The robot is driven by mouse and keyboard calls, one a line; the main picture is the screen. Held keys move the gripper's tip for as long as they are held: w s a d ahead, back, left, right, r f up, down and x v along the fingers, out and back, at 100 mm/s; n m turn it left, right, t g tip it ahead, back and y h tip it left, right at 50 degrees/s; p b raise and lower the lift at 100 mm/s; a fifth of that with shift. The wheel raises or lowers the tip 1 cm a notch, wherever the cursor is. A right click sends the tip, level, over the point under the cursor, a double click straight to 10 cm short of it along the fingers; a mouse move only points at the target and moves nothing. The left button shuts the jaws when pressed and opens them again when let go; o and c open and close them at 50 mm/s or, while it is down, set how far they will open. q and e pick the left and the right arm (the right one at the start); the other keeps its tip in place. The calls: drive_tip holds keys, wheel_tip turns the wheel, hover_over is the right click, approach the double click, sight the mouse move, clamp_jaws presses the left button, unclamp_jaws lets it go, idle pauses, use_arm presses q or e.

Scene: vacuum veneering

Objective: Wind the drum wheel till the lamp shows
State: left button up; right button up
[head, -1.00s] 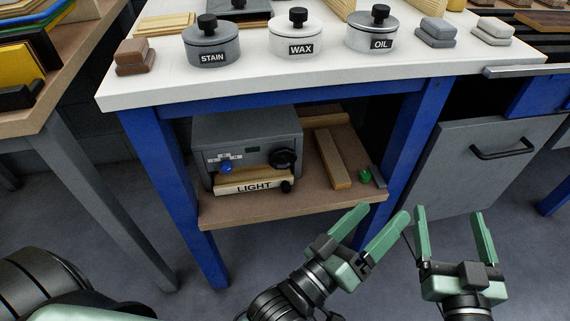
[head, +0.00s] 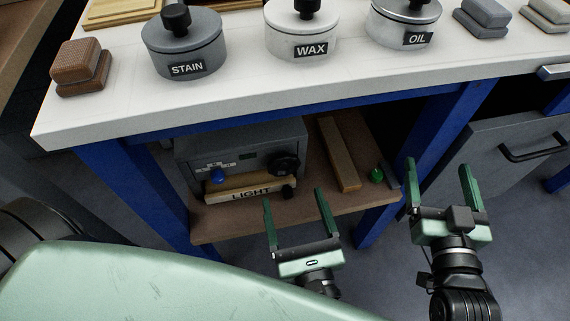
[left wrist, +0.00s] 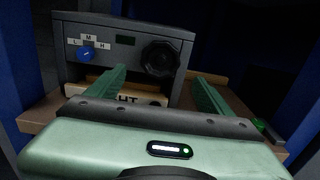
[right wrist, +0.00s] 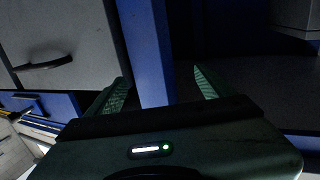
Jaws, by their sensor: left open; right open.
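A grey control box (head: 245,142) stands on the low shelf under the white bench. Its black round wheel (head: 284,163) is at the right of the front face and also shows in the left wrist view (left wrist: 158,58). A small dark window (left wrist: 125,40), unlit as far as I see, sits left of the wheel. A blue knob (left wrist: 86,54) with L, M, H marks is further left. My left gripper (head: 293,203) is open and empty, in front of the shelf, apart from the wheel. My right gripper (head: 438,180) is open and empty, right of the shelf.
A wooden block marked LIGHT (head: 250,190) lies before the box. A wooden bar (head: 338,155) and a green item (head: 376,175) lie right of it. Blue legs (head: 425,140) flank the shelf; the white benchtop (head: 240,100) overhangs it. A grey cabinet door (head: 510,165) is at right.

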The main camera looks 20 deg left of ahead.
sight(284, 169)
use_arm(q)
drive_tip(key=x, duration=0.5)
drive_tip(key=shift+w+a, duration=0.5)
drive_tip(key=shift+w, duration=0.2)
drive_tip(key=shift+r, duration=0.1)
drive_tip(key=c, duration=1.3)
use_arm(e)
drive_tip(key=shift+a+r+t+y, duration=0.15)
drive_tip(key=shift+r+t, duration=0.1)
drive_tip(key=shift+r, duration=0.3)
drive_tip(key=shift+a+r+t+y, duration=0.15)
drive_tip(key=shift+r+t, duration=0.1)
drive_tip(key=shift+r, duration=0.25)
